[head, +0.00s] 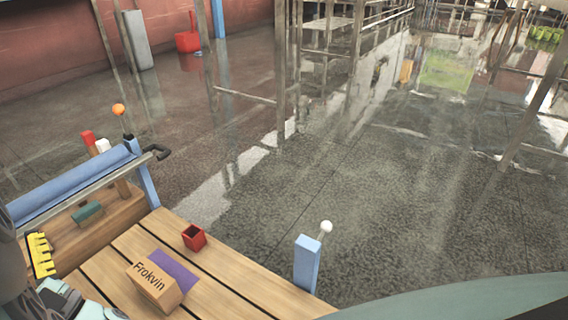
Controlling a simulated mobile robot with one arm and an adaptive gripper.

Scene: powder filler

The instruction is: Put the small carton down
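A small tan carton (154,288) marked "Frokvin" is at the lower left, over the plank surface (225,272). It partly overlaps a flat purple patch (173,268) in the picture. I cannot tell whether its underside touches the planks. What looks like my gripper (75,302) is at the bottom left corner, left of the carton and cut off by the frame edge. Its fingertips are not clear, so I cannot tell whether it is open or touches the carton.
A small red open box (194,237) stands behind the carton. A yellow toothed piece (41,255) and a green block (88,213) are at the left. A blue rail (75,183) borders the back left, and a blue post (307,263) stands right. Bare planks lie right of the carton.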

